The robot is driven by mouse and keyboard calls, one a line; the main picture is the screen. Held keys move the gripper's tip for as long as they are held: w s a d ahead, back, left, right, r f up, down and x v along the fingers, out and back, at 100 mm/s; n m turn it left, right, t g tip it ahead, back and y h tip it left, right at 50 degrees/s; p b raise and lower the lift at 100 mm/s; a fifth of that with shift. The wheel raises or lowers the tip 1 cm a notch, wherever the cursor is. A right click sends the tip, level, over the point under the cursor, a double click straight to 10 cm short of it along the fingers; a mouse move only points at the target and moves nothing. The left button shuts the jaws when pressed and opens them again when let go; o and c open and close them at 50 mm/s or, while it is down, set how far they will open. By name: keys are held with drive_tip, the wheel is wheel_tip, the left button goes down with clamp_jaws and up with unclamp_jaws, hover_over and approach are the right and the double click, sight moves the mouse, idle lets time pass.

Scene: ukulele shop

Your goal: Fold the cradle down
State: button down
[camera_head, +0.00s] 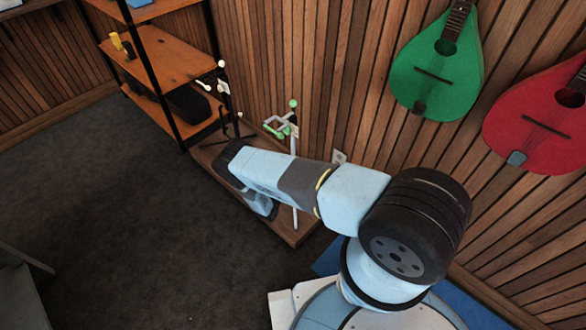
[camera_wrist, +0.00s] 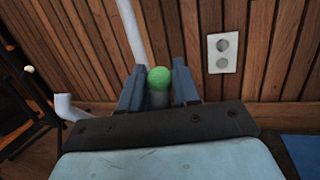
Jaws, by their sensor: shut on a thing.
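A white stand with a slim pole (camera_head: 295,215) rises from a low wooden platform. Its upper holder, which looks like the cradle (camera_head: 282,127), has green ends, and a green ball tops the stand. In the wrist view my gripper (camera_wrist: 160,72) has its two blue-grey fingers on either side of a grey stub with a green ball end (camera_wrist: 159,77), and is shut on it. The white pole (camera_wrist: 132,30) passes behind the left finger. In the head view my arm hides the gripper's hold and the middle of the stand.
A second stand with white knobs (camera_head: 221,87) is left of the white stand, beside wooden shelves (camera_head: 168,55). The slatted wall behind bears a socket (camera_wrist: 222,53), a green instrument (camera_head: 437,70) and a red one (camera_head: 540,120). Dark floor (camera_head: 110,210) on the left is clear.

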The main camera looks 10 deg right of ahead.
drive_tip(key=shift+s+a+f+n+t+h, duration=0.15)
drive_tip(key=shift+s+a+f+t, duration=0.25)
drive_tip(key=shift+a, duration=0.3)
drive_tip(key=shift+s+a+f+n+t+h, duration=0.15)
drive_tip(key=shift+s+a+f+t, duration=0.15)
drive_tip(key=shift+s+a, duration=0.3)
drive_tip(key=shift+w, duration=0.1)
drive_tip(key=c, duration=0.9)
unclamp_jaws()
drive_tip(key=v, duration=1.2)
drive_tip(key=shift+a, duration=0.15)
